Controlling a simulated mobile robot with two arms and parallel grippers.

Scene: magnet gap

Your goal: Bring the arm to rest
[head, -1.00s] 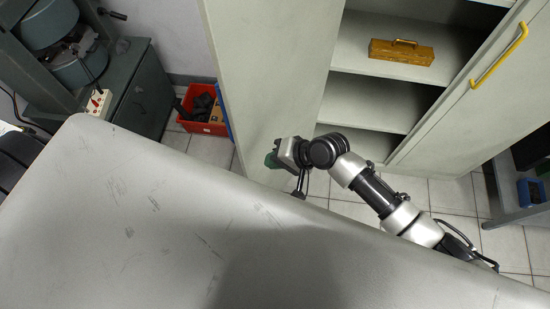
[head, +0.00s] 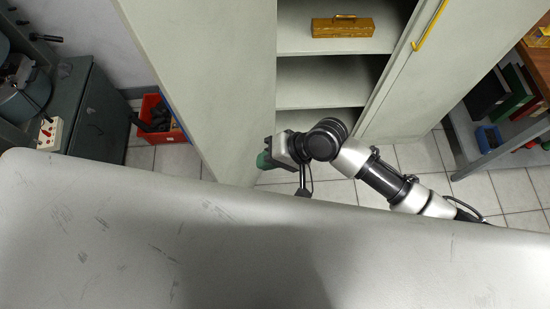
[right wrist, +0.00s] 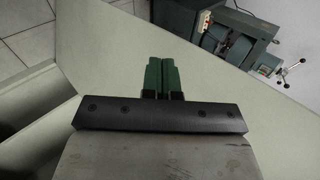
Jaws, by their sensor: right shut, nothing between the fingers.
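The head view shows only a little of the green fingertips. My left gripper is in neither view.
The grey table (head: 120,230) fills the foreground, its top bare. An open cabinet (head: 205,80) with shelves stands behind, holding a yellow toolbox (head: 342,27). A red bin (head: 158,122) is on the floor at left. A side shelf (head: 500,150) with binders stands at right.

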